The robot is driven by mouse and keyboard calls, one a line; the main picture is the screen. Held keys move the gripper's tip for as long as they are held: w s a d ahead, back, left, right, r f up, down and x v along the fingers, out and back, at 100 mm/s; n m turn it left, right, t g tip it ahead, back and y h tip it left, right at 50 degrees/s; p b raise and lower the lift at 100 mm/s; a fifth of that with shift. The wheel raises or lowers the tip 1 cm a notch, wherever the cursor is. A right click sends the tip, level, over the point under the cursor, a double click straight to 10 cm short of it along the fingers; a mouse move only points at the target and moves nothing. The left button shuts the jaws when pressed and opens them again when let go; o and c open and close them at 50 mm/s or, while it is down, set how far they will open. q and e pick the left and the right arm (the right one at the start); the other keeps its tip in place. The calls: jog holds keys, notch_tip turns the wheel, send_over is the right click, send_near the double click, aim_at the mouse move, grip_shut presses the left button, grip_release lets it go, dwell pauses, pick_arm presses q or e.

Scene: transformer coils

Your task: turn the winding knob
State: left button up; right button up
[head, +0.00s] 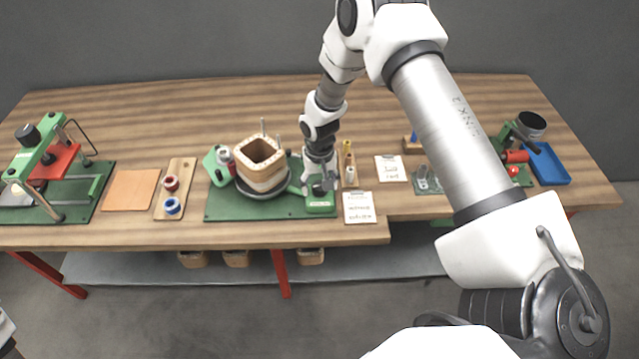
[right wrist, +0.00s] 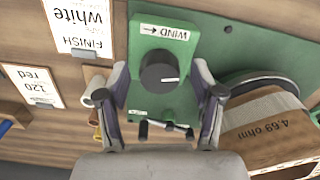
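The winding knob (right wrist: 160,71) is a black round knob with a white mark. It sits on a green housing with a white "WIND" label and arrow (right wrist: 166,32) in the right wrist view. My right gripper (right wrist: 162,78) is open, with one finger on each side of the knob and a visible gap to each. In the head view my right gripper (head: 320,183) is over the right end of the green winder base (head: 225,212) and hides the knob. The wooden coil former (head: 262,165) stands on the winder, marked "4.69 ohm" in the wrist view (right wrist: 265,128).
A "FINISH white" card (head: 359,208) lies right of the winder, with small spools (head: 349,172) behind it. A board with red and blue spools (head: 173,190) and a green press (head: 50,170) stand left. A blue tray (head: 548,165) is far right.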

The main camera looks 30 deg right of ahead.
aim_at(320, 186)
jog(key=shift+r, duration=0.1)
notch_tip(320, 186, up, 12)
dwell(0.4)
dwell(0.3)
jog(key=s+a+f+n+g+b, duration=0.1)
jog(key=s+a+f+g+b, duration=0.15)
jog(key=s+f, duration=0.7)
jog(key=s+a+f+g+b, duration=0.2)
jog(key=s+a+f, duration=0.1)
jog(key=s+f, duration=0.65)
jog(key=s+a+f+n+t+b, duration=0.1)
jog(key=s+a+f, duration=0.1)
jog(key=s+f, duration=0.35)
jog(key=s+a+f+b, duration=0.1)
jog(key=s+a+f, duration=0.1)
jog(key=s, duration=0.6)
jog(key=w+t, duration=0.1)
jog(key=w+n+t, duration=0.1)
jog(key=w+d+r+t, duration=0.1)
jog(key=w, duration=0.1)
jog(key=shift+w+n+t, duration=0.1)
jog(key=shift+n+t, duration=0.15)
jog(key=shift+n, duration=0.05)
